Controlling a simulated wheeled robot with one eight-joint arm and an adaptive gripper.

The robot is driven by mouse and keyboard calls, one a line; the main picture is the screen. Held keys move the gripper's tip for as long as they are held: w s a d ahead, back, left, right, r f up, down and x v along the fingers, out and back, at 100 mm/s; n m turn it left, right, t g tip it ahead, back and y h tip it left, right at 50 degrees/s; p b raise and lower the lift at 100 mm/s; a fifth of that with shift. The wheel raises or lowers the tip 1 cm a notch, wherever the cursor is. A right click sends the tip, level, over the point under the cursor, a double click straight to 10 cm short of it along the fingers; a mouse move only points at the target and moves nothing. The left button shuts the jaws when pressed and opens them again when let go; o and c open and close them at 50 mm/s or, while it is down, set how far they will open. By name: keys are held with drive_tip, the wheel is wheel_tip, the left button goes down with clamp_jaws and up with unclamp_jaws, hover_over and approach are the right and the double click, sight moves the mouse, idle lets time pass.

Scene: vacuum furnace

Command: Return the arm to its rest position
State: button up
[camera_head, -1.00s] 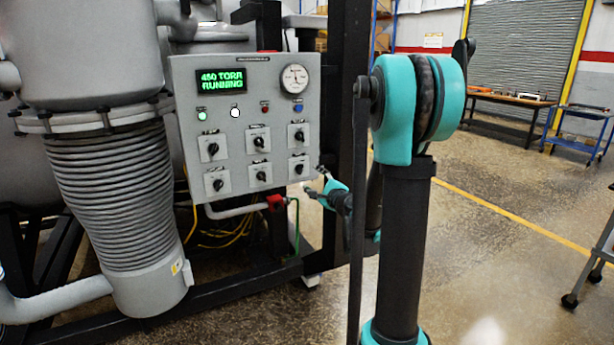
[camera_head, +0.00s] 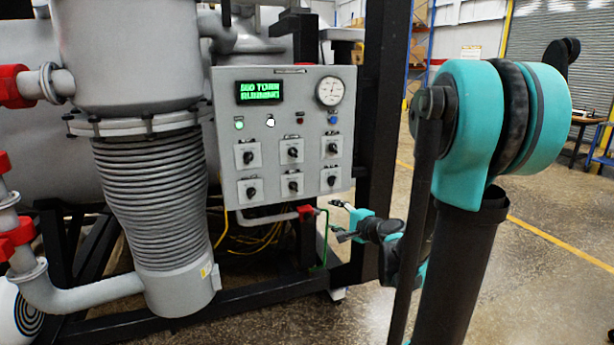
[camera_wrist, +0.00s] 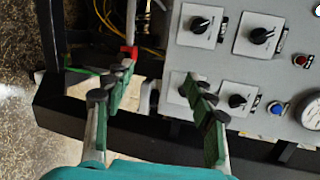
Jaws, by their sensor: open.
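My gripper (camera_head: 340,221) is small in the head view, at the end of my teal and black arm, just right of and below the control panel's lower right corner. In the wrist view my gripper (camera_wrist: 150,95) shows its two green-padded fingers spread apart with nothing between them. The grey control panel (camera_head: 270,128) carries a green lit display (camera_head: 259,92), a round gauge (camera_head: 330,91), small coloured buttons and several black rotary knobs. In the wrist view the panel (camera_wrist: 235,60) lies beyond the fingers and appears rotated. My upper arm covers part of the right side of the head view.
A black frame post (camera_head: 382,110) stands right of the panel. A ribbed grey vessel (camera_head: 150,190) stands at left. Open floor (camera_head: 560,285) lies to the right; a rolling shutter (camera_head: 560,60) is far behind.

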drive_tip(key=s+a+f+n+g+h, duration=0.1)
drive_tip(key=s+a+f+n+g, duration=0.1)
drive_tip(key=s+f+n+g, duration=0.55)
drive_tip(key=s+d+f+n+g+h, duration=0.1)
drive_tip(key=s+d+f+n+h, duration=0.2)
drive_tip(key=s, duration=0.5)
drive_tip(key=s+d+f+n+g+h, duration=0.1)
drive_tip(key=s+d+f+n+h, duration=0.2)
drive_tip(key=s, duration=0.6)
wheel_tip(320, 180, down, 2)
drive_tip(key=shift+s+d+f, duration=0.15)
drive_tip(key=shift+d+f, duration=0.05)
drive_tip(key=shift+d, duration=0.95)
idle(3.0)
